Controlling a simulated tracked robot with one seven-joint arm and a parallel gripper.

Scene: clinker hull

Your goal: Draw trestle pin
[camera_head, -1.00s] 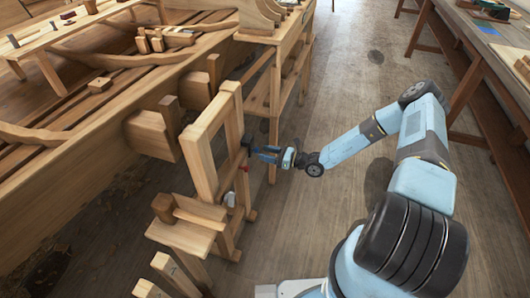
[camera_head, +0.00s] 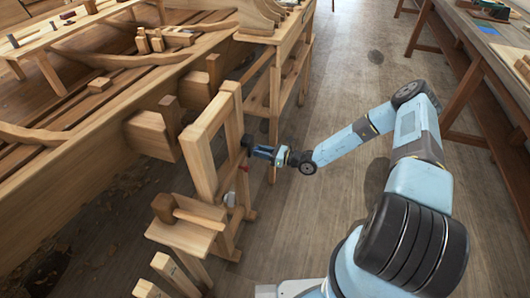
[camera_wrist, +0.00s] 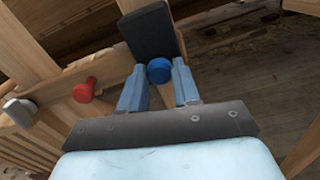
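The trestle (camera_head: 199,168) is an upright wooden frame beside the hull. In the wrist view a round blue pin head (camera_wrist: 159,70) lies between the two light-blue fingers of my gripper (camera_wrist: 159,80). The head fills the space between the fingertips, and I see no clear gap on either side. A dark plate (camera_wrist: 152,32) stands just beyond it. A red pin head (camera_wrist: 84,90) and a grey-white one (camera_wrist: 18,110) are to the left on the wood. In the head view my gripper (camera_head: 252,150) is at the trestle's right side; the white head (camera_head: 230,199) is below it.
The wooden hull (camera_head: 70,150) fills the left, with timber blocks (camera_head: 150,133) sticking out close to the trestle. A workbench (camera_head: 280,50) stands behind. Another bench (camera_head: 480,50) is at the right. The plank floor (camera_head: 345,90) between them is clear.

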